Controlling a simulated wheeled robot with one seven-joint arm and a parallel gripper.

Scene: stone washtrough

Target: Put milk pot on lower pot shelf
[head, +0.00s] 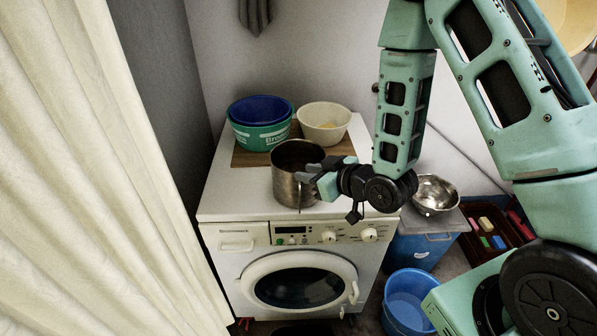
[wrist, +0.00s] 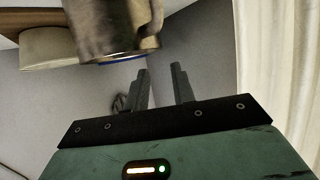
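The milk pot appears to be the tall metal pot (head: 290,172) on top of the white washing machine, near its front edge. My gripper (head: 308,177) is at the pot's right side in the head view. In the wrist view the pot (wrist: 108,22) is at the top left, with a handle-like strip on its right side. There the two fingers of my gripper (wrist: 161,78) stand apart with nothing visible between them, below and right of the pot. Whether a finger touches the pot, I cannot tell. I cannot identify a pot shelf in either view.
On the washing machine (head: 222,205), a green tub (head: 262,137) and cream bowl (head: 325,130) stand on a wooden board (head: 246,158) behind the pot. A metal bowl (head: 434,195) rests on a blue box at right. A blue bucket (head: 404,300) is below. A curtain (head: 90,180) hangs at left.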

